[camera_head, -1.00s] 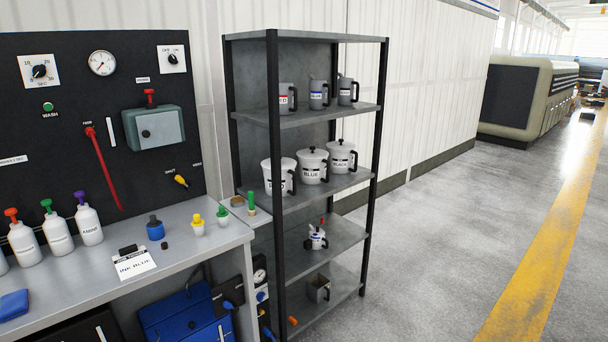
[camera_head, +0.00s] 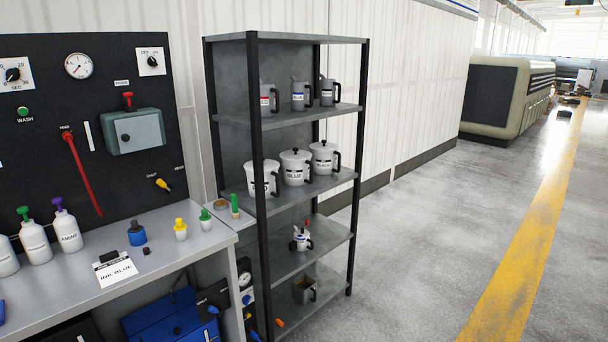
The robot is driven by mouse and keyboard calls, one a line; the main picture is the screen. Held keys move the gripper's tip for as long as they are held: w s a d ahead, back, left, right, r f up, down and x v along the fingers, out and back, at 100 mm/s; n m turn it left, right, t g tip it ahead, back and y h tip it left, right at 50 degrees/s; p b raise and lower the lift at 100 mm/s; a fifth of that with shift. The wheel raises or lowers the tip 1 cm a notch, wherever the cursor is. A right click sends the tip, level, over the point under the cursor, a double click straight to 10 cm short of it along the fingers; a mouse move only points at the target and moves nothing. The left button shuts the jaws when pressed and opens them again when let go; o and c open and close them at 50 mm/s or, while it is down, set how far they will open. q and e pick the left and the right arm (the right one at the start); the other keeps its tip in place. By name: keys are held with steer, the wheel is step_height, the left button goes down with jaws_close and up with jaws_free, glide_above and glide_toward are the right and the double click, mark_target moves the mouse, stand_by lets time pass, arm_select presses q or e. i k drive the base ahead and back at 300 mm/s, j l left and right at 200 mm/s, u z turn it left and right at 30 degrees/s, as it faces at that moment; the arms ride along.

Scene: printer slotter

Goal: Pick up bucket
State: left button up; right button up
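The middle bucket (camera_head: 293,167) is labelled BLUE. The right bucket (camera_head: 323,157) has a label that seems to read BLACK. The left bucket (camera_head: 259,178) is partly hidden by a rack post, and so is its label. A small grey open container (camera_head: 304,291) sits on the lowest shelf. Neither of my grippers shows in the view.
Grey pitchers (camera_head: 299,96) stand on the shelf above the buckets. A small white container (camera_head: 300,242) is on the shelf below. A workbench (camera_head: 60,284) with bottles and an INK BLUE card (camera_head: 115,270) is at left. Open floor (camera_head: 420,240) lies right of the rack.

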mark_target(295, 173)
steer(key=j+z, duration=0.25)
steer(key=j, duration=1.05)
steer(key=j+z, duration=0.3)
steer(key=j, duration=1)
steer(key=i+l+u, duration=0.1)
steer(key=u, duration=0.3)
steer(key=i+l+u, duration=0.1)
steer(key=u, duration=0.25)
steer(key=i+l+u, duration=0.1)
steer(key=l+u, duration=0.15)
steer(key=u, duration=0.15)
